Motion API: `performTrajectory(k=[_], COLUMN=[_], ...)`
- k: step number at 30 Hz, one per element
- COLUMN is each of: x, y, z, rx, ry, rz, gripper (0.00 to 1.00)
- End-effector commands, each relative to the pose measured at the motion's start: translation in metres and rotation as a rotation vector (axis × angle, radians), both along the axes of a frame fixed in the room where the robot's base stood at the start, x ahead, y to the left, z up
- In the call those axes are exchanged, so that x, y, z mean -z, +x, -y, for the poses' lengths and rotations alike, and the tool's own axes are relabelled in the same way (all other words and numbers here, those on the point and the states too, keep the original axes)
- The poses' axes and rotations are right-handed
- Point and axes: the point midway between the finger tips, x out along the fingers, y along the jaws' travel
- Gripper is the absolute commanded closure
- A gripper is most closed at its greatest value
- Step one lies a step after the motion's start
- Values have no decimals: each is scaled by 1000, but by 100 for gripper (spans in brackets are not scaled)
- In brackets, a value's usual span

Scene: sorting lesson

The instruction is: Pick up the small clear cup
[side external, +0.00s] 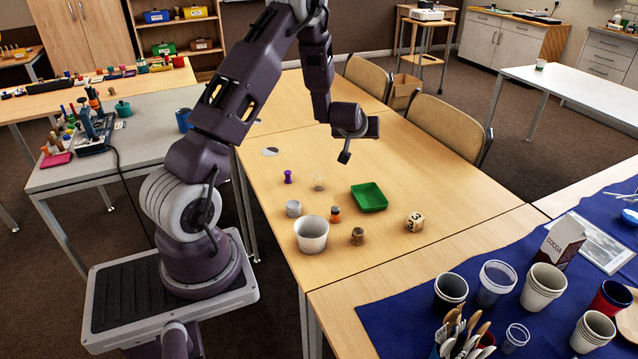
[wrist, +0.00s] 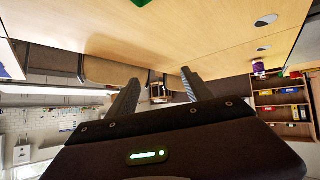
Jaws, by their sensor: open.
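The small clear cup (side external: 319,183) stands on the wooden table (side external: 440,190), between a purple peg-like piece (side external: 288,176) and a green tray (side external: 369,197). It is faint and see-through. My gripper (side external: 344,157) is above the table, up and to the right of the cup in the side view, and apart from it. In the wrist view my gripper's fingers (wrist: 163,71) are spread with nothing between them. I cannot make out the cup in the wrist view.
A white tub (side external: 311,235), a grey cup (side external: 293,208), an orange-and-brown piece (side external: 335,214), a brown cylinder (side external: 357,236) and a number die (side external: 415,222) stand close by. Cups and a cocoa carton (side external: 562,243) stand on a blue cloth at right. The table's far side is clear.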

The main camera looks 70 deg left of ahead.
Motion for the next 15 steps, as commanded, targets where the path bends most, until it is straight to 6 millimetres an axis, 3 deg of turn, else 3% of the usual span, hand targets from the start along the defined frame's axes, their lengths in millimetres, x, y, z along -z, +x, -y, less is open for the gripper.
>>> performTrajectory(k=[1, 3, 6, 9, 15], x=[38, 74, 107, 123, 166], y=[-15, -36, -62, -76, -78], z=[-32, -66, -93, -104, -105], rx=[-74, -154, -220, -249, -252], ry=[40, 109, 184, 221, 227], rz=[-10, -10, -14, -16, -18], gripper=[41, 41, 41, 41, 41])
